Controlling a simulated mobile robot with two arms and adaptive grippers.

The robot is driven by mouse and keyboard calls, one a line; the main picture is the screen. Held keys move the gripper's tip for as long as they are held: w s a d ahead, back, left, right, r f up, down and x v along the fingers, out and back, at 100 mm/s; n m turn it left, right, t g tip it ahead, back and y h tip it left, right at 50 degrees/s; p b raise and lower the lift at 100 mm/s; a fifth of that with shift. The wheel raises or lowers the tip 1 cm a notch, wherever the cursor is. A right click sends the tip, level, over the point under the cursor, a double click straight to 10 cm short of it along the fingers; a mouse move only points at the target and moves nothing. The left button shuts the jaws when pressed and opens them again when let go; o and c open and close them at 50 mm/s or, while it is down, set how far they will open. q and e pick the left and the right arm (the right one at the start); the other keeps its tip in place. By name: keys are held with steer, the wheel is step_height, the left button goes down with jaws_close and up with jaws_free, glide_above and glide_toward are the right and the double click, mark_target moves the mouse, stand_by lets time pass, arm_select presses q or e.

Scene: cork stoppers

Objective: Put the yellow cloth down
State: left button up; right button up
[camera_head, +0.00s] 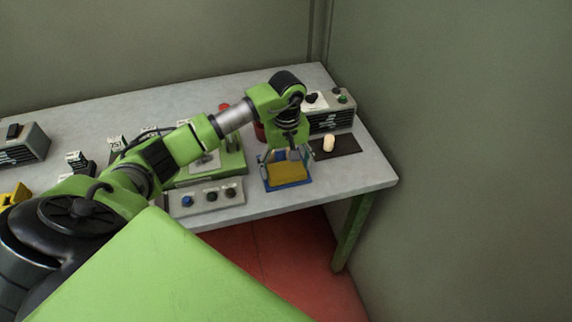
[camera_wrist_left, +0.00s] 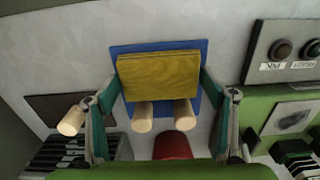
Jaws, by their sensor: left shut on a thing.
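The yellow cloth (camera_head: 286,174) looks like a flat folded pad over a blue mat or tray (camera_head: 299,184) near the table's front right. My left gripper (camera_head: 287,163) points down there, its fingers on either side of the cloth and shut on it. The left wrist view shows the cloth (camera_wrist_left: 158,76) between the two teal-padded fingers, with the blue mat (camera_wrist_left: 158,46) behind it. I cannot tell whether the cloth touches the mat. Two tan stoppers (camera_wrist_left: 142,117) (camera_wrist_left: 184,115) show at its edge in the wrist view. My right gripper is not in view.
A pale stopper (camera_head: 328,143) stands on a dark mat to the right. A grey box with knobs (camera_head: 331,119) is behind it. A grey button panel (camera_head: 207,197) and a green device (camera_head: 232,160) lie left of the mat. A red container (camera_wrist_left: 172,145) is close by.

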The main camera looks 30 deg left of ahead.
arm_select(q)
steer(key=shift+f, duration=0.1)
steer(key=shift+f, duration=0.15)
steer(key=o, duration=0.9)
steer(key=shift+o, duration=0.2)
